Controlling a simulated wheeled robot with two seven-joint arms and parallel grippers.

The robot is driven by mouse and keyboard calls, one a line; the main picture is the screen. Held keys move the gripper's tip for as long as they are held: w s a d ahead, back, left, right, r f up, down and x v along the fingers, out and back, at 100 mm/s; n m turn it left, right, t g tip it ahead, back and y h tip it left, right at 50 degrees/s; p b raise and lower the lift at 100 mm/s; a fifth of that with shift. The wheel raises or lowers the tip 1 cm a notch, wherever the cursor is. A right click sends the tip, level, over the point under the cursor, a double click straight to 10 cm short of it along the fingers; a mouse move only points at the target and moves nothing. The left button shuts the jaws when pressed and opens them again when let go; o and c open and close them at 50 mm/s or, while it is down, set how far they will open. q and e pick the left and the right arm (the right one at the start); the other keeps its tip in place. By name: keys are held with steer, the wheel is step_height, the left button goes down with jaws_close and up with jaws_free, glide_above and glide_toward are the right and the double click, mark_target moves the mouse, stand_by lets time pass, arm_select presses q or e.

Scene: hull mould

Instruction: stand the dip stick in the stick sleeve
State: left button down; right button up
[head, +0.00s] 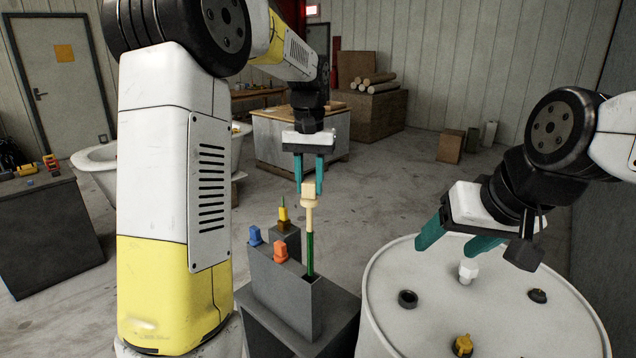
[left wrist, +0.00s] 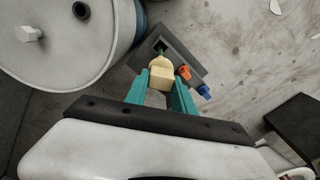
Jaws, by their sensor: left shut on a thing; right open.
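The dip stick (head: 310,240) has a cream head and a green rod and hangs about upright. My left gripper (head: 310,189) is shut on its cream head, which also shows between the fingers in the left wrist view (left wrist: 160,76). The stick sleeve (head: 315,300) is a grey upright box with a dark square opening on top, seen also in the left wrist view (left wrist: 183,55). The rod's lower end is at this opening; I cannot tell how far inside it is. My right gripper (head: 456,241) is open and empty above the white drum.
Blue (head: 254,236) and orange (head: 281,252) plugs sit on the grey block beside the opening. A yellow-and-brown piece (head: 284,218) stands behind. The white drum (head: 410,260) at right carries a black ring (head: 407,299), a white fitting (head: 467,271) and a yellow knob (head: 462,345).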

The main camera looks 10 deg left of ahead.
mark_target(310, 236)
arm_select(q)
steer(key=shift+f, duration=0.1)
steer(key=shift+f, duration=11.5)
steer(key=c, duration=1)
jaws_free()
steer(key=shift+o, duration=0.2)
steer(key=shift+r, duration=3.9)
steer(key=shift+r, duration=0.1)
